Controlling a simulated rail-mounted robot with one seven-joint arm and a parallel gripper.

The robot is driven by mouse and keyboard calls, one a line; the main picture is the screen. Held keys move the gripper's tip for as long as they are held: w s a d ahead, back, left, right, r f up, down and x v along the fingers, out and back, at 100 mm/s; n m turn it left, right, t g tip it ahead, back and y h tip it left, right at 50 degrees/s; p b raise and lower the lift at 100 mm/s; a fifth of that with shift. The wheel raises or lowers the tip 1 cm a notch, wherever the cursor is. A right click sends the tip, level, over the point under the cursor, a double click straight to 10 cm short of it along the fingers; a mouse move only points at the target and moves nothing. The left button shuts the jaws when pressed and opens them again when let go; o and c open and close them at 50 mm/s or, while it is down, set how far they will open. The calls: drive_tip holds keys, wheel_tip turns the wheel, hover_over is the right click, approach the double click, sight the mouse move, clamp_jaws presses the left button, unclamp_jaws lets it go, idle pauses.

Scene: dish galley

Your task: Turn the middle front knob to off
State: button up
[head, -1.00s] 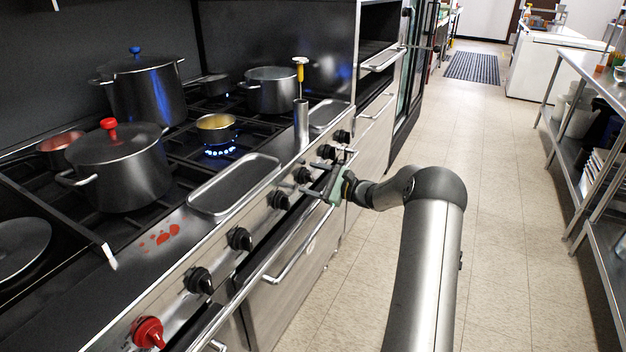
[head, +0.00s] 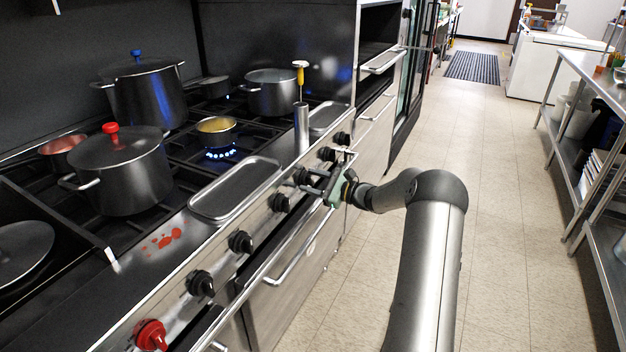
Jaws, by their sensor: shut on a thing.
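A row of knobs runs along the stove's front panel. My gripper (head: 313,180) is at this row and is shut on a black front knob (head: 301,176), partly hidden by the fingers. I cannot tell which way this knob points.
Other black knobs (head: 240,242) and a red knob (head: 150,335) line the panel. An oven handle (head: 290,262) runs below. Large pots (head: 118,170) and a metal tray (head: 236,190) are on the stove. The tiled aisle (head: 500,200) is clear.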

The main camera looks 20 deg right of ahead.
drive_tip(key=m+p, duration=0.3)
drive_tip(key=m, duration=0.1)
drive_tip(key=shift+m, duration=0.4)
idle(0.4)
drive_tip(key=o, duration=1)
drive_tip(key=shift+s+d, duration=0.15)
drive_tip(key=v, duration=1.7)
drive_tip(key=shift+d, duration=0.1)
